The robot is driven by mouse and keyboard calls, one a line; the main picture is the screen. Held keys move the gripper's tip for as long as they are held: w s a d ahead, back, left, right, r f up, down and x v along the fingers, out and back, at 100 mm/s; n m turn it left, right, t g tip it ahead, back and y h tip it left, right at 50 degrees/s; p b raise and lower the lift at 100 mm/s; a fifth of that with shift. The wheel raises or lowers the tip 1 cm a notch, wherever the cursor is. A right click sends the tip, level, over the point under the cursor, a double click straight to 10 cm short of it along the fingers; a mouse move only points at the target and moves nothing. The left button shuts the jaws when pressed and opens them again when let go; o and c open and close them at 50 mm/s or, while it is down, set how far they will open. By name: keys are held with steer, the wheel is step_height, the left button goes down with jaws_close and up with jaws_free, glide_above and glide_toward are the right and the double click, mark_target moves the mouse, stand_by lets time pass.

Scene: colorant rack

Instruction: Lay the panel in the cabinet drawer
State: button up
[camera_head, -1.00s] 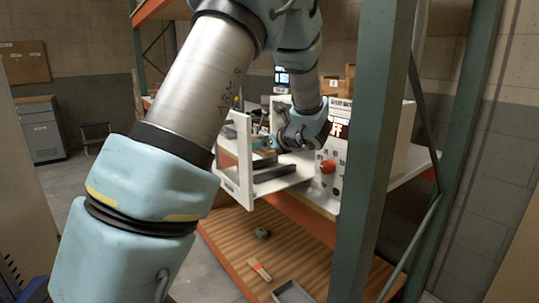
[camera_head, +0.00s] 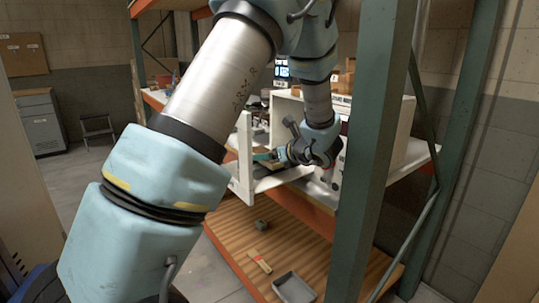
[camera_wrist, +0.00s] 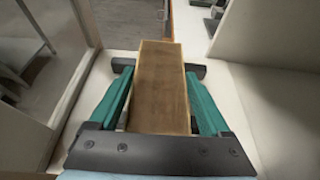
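The panel (camera_wrist: 160,85) is a flat brown wooden board with a pale edge. In the wrist view it lies lengthwise between the teal fingers of my gripper (camera_wrist: 160,72), whose tips meet its sides. A dark piece shows on each side of it near the tips. In the head view my gripper (camera_head: 268,160) points left within the open white drawer (camera_head: 243,160) of the white cabinet (camera_head: 398,140). Only a tan edge of the panel (camera_head: 264,169) shows there. I cannot tell whether the panel touches the drawer floor.
A green rack post (camera_head: 378,130) stands in front of the cabinet. A lower wooden shelf (camera_head: 285,240) holds a grey tray (camera_head: 294,287), a small grey block (camera_head: 261,224) and a brush-like item (camera_head: 259,261). A pale drawer wall (camera_wrist: 265,30) rises at right in the wrist view.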

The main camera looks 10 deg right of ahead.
steer(key=shift+o, duration=1.4)
steer(key=shift+r, duration=0.25)
steer(key=b+v, duration=0.1)
steer(key=v, duration=1.1)
steer(key=shift+b, duration=0.35)
